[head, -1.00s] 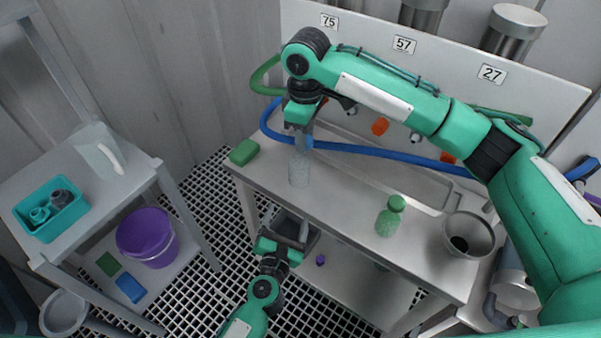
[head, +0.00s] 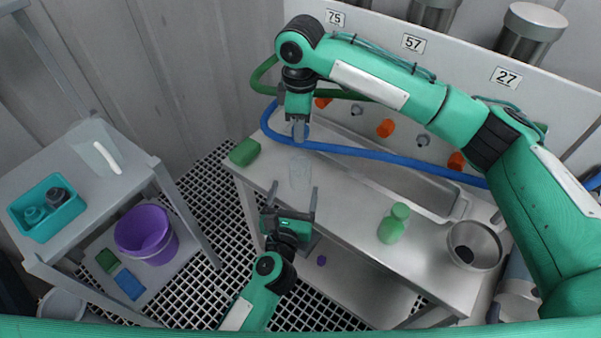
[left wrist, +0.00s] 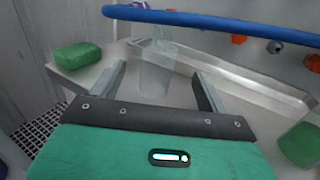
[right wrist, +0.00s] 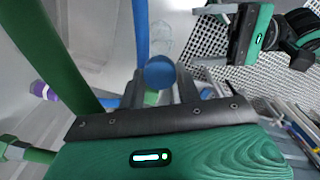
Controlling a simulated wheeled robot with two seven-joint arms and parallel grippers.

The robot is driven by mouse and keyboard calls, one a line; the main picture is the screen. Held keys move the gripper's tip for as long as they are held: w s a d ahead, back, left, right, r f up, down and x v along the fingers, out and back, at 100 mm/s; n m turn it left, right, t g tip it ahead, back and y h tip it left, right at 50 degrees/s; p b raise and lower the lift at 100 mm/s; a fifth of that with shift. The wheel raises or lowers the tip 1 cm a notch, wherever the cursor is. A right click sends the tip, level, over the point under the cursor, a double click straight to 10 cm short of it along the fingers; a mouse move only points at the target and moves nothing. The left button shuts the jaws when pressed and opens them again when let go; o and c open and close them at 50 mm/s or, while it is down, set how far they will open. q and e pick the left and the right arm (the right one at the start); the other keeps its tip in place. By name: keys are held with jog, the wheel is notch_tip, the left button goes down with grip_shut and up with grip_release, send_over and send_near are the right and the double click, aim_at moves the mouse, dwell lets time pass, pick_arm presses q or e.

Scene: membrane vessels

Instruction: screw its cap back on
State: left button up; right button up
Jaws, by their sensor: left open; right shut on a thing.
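The clear, see-through vessel (head: 300,172) stands upright on the bench. It also shows in the left wrist view (left wrist: 157,72), beyond and between the open fingers. My left gripper (head: 293,198) is open and empty at the bench's front edge, in front of the vessel and apart from it. My right gripper (head: 299,137) points down above and behind the vessel. In the right wrist view it is shut on a round blue cap (right wrist: 160,72). The cap is not clear in the head view, and I cannot tell its exact height over the vessel's mouth.
A green bottle (head: 394,224) and a metal pot (head: 474,246) stand on the bench's right part. A green block (head: 244,152) lies at its left end. A blue hose (head: 345,150) crosses behind the vessel, along the sink. A purple bucket (head: 146,234) sits on the side table's lower shelf.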

pick_arm(q)
jog(key=w, duration=0.3)
jog(key=w+d, duration=0.1)
jog(key=w, duration=0.3)
jog(key=w+d, duration=0.1)
jog(key=w, duration=0.3)
jog(key=c, duration=1.5)
pick_arm(e)
send_over(300, 154)
jog(key=shift+f, duration=2.5)
jog(key=shift+f, duration=0.9)
jog(key=shift+f, duration=0.5)
